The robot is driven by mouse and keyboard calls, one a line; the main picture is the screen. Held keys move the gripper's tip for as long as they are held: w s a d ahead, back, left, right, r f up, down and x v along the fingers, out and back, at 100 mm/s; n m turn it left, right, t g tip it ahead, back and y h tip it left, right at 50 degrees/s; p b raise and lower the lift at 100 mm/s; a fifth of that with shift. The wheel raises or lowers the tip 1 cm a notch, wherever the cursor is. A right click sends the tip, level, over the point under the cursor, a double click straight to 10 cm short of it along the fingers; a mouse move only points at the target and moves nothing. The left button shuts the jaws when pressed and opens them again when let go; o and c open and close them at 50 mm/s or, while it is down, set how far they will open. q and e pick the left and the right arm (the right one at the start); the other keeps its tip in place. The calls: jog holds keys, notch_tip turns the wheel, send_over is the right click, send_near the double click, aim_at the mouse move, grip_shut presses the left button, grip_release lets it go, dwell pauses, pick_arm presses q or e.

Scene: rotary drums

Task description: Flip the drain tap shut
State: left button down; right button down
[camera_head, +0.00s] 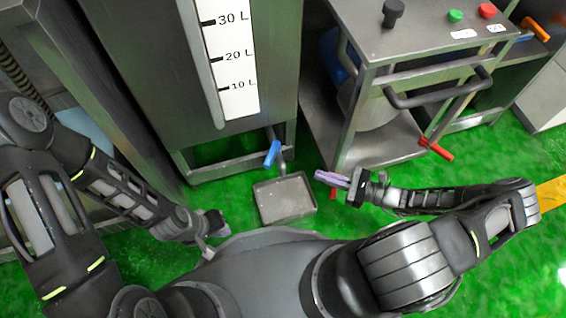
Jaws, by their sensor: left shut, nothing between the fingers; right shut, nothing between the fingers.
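The drain tap with a blue lever (271,155) sits low at the front of a steel tank, its lever slanting up to the right. A metal pipe stub shows beside the lever, above a grey drip tray (287,200) on the floor. I cannot tell from this angle whether the tap is open. My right gripper (328,178) is shut and empty, right of the tray and lower right of the blue lever, apart from it. My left gripper (210,245) is low, left of the tray, shut and away from the tap; its fingers are hard to make out.
The tank (140,60) carries a white level gauge (232,60). A steel cart (415,45) with a black knob, green and red buttons and a bar handle stands to the right. A red lever (437,150) sticks out low on it.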

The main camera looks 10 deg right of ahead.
aim_at(283, 169)
jog(key=b+x, duration=0.2)
jog(key=x, duration=1.1)
jog(key=shift+b, duration=0.4)
